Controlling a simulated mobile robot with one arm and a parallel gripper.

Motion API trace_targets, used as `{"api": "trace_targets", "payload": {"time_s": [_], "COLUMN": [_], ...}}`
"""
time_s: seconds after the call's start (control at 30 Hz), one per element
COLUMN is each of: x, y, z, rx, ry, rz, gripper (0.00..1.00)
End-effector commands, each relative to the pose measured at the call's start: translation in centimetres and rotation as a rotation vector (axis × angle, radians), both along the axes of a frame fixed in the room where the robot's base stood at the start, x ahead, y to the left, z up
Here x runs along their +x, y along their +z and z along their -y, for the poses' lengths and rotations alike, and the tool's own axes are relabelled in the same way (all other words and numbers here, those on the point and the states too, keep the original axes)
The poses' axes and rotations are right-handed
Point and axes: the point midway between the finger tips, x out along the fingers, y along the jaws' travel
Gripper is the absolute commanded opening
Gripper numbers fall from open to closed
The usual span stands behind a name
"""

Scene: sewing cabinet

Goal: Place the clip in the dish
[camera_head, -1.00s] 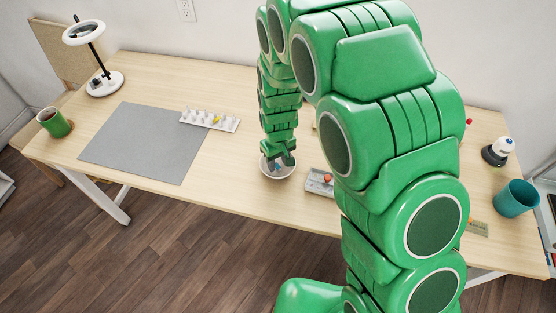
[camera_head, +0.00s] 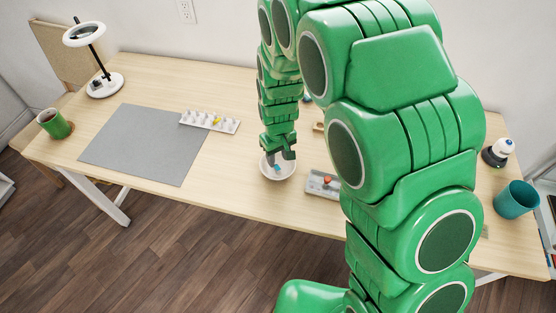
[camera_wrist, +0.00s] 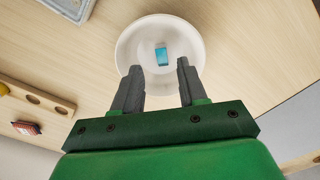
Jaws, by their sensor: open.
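The dish (camera_head: 286,172) is a small white round bowl on the desk, near its front edge. It also shows in the wrist view (camera_wrist: 131,48). The clip (camera_wrist: 161,56), a small blue piece, lies inside the dish on its bottom; it shows as a blue spot in the head view (camera_head: 277,168). My gripper (camera_head: 279,156) is just above the dish's far side. In the wrist view my gripper (camera_wrist: 158,75) has its two grey fingers wide apart with nothing between them, and the clip lies beyond their tips.
A grey tray with a red-orange item (camera_head: 324,183) stands right of the dish. A white spool rack (camera_head: 210,122) and grey mat (camera_head: 146,143) lie left. A teal cup (camera_head: 515,199) stands far right. Bare desk lies between the mat and dish.

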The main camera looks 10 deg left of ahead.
Motion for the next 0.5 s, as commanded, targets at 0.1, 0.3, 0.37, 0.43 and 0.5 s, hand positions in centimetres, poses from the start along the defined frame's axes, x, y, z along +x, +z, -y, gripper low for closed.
{"api": "trace_targets", "payload": {"time_s": [0.1,0.3,0.37,0.43,0.5], "x": [0.0,0.0,0.0,0.0,0.0], "y": [1.4,3.5,3.7,3.7,3.7], "z": [0.0,0.0,0.0,0.0,0.0], "rx": [0.0,0.001,0.001,0.0,0.0], "ry": [0.0,0.0,0.0,0.0,0.0], "rz": [0.0,0.002,0.001,0.0,0.0], "gripper": [0.42,0.42,0.42,0.42,0.42]}}
